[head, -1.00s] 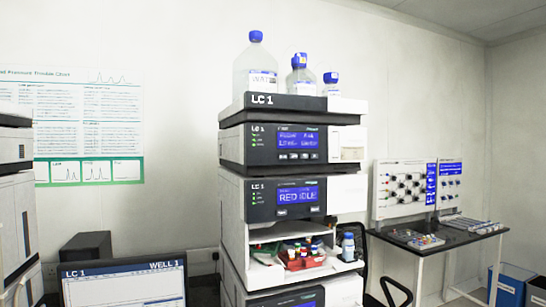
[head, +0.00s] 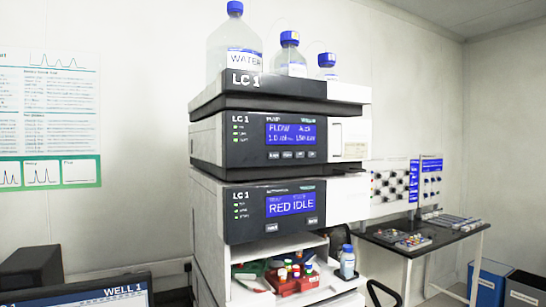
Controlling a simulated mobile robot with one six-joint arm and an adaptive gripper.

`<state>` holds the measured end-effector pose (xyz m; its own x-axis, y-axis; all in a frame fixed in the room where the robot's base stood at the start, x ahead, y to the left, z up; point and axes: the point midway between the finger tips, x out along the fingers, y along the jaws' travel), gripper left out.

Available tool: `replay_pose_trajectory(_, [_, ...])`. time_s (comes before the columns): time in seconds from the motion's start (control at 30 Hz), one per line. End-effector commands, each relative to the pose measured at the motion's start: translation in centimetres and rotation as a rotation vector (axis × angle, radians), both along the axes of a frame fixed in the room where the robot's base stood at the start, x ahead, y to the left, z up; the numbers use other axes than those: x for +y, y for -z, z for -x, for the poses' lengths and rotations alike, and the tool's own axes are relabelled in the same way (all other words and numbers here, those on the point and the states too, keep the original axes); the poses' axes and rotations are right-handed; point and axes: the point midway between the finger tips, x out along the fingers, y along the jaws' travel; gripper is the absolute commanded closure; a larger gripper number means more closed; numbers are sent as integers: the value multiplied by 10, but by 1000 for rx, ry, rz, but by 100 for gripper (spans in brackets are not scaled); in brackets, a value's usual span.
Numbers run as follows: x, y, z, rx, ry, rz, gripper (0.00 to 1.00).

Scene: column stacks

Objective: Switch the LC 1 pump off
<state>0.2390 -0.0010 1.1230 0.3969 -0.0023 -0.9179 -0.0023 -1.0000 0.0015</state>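The LC 1 stack stands in the middle of the head view. Its pump module (head: 250,142) is the dark-fronted unit below the solvent tray. The pump's blue display (head: 290,133) reads FLOW with about 1.0 ml, and the rest is too small to read surely. A row of several small buttons (head: 292,155) sits under the display. My gripper is not in view.
Below the pump, another LC 1 module (head: 255,220) shows RED IDLE. An open bay holds a red vial rack (head: 292,284). Capped bottles, one marked WATER (head: 240,62), stand on top. A monitor (head: 100,296) is at lower left, a black side table (head: 440,240) at right.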

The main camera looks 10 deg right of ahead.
Motion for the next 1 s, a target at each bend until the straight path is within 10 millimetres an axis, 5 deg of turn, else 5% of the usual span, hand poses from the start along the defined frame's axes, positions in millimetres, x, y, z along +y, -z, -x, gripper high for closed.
replay_pose_trajectory(0.7, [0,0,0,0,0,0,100])
replay_pose_trajectory(1.0, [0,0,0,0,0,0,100])
